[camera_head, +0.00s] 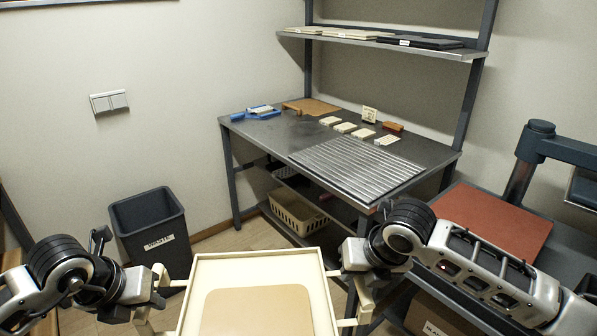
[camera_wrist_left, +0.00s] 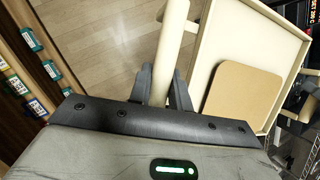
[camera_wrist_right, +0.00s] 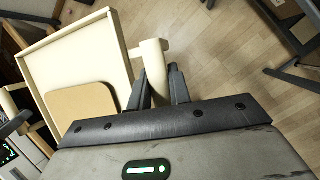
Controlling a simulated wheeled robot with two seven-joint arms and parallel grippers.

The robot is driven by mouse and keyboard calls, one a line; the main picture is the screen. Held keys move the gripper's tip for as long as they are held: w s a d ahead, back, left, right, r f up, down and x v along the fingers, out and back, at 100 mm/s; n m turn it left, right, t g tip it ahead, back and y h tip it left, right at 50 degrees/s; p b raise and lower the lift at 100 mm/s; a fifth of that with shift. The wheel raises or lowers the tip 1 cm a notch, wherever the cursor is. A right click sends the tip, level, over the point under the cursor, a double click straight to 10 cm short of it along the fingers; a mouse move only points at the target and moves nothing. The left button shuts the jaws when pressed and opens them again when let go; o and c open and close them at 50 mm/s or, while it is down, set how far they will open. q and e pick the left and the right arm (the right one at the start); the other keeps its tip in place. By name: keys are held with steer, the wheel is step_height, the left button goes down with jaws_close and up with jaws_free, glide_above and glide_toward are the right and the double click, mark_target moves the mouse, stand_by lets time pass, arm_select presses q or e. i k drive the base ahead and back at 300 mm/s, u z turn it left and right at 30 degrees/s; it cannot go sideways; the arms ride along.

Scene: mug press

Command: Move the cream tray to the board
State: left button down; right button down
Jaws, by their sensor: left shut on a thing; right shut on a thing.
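The cream tray (camera_head: 258,262) is held in front of me over the floor, with a tan flat panel (camera_head: 256,312) lying in it. My left gripper (camera_head: 160,283) is shut on the tray's left handle bar; the left wrist view shows this bar (camera_wrist_left: 172,45) between the fingers. My right gripper (camera_head: 350,272) is shut on the right handle bar, which also shows in the right wrist view (camera_wrist_right: 154,60). The tray's near edge is cut off in the head view. A ribbed metal board (camera_head: 357,168) lies on the workbench beyond the tray. A brown board (camera_head: 312,106) lies at the bench's back left.
Several cream blocks (camera_head: 345,127) and a blue-handled tool (camera_head: 256,113) are on the workbench (camera_head: 262,140). A dark waste bin (camera_head: 152,230) stands left of it. A reddish mat (camera_head: 493,220) covers a surface at right. A cream basket (camera_head: 298,212) sits under the bench. Floor shows between bin and bench.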

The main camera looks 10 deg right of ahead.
mark_target(352, 163)
steer(key=u, duration=0.5)
steer(key=i, duration=1.7)
steer(key=z, duration=0.85)
steer(key=i, duration=0.75)
steer(key=z, duration=1.2)
steer(key=i, duration=0.4)
steer(key=z, duration=0.35)
